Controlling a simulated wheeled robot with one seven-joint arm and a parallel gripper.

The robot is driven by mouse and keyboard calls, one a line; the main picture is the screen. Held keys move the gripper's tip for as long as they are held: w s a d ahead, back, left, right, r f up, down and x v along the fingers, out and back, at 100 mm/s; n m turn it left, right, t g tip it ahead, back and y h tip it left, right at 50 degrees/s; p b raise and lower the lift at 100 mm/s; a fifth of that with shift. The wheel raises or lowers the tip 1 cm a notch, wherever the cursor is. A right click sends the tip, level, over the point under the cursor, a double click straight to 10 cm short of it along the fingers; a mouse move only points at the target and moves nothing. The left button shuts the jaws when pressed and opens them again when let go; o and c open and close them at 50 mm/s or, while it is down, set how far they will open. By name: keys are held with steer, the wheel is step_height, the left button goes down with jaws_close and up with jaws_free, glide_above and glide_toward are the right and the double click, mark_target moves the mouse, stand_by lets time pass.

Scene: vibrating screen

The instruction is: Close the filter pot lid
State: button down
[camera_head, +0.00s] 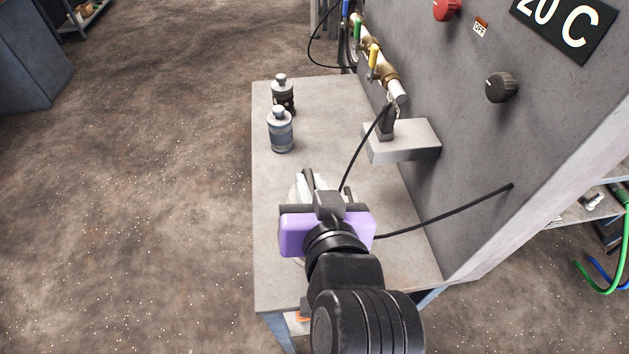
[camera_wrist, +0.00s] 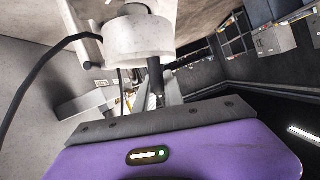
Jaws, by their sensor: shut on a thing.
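My gripper (camera_head: 308,181), with its purple body, reaches over the table from the front. It is shut on a pale rounded piece, which looks like the filter pot lid. In the head view only a little of a white thing (camera_head: 296,192) shows beside the fingers. My gripper and arm hide most of it, and the exact grip is not visible. I cannot tell the pot body from the lid, or how far the lid is open.
Two small bottles, one dark (camera_head: 283,98) and one grey (camera_head: 281,135), stand further back on the grey table (camera_head: 268,220). A grey block (camera_head: 402,139) juts from the panel (camera_head: 440,120) at right. Black cables (camera_head: 455,216) run near my gripper. The table's left strip is clear.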

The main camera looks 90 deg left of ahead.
steer(key=shift+f, duration=0.1)
stand_by(0.4)
steer(key=c, duration=1.5)
jaws_free()
steer(key=shift+o, duration=0.2)
steer(key=shift+b+v, duration=0.35)
steer(key=shift+v, duration=3.55)
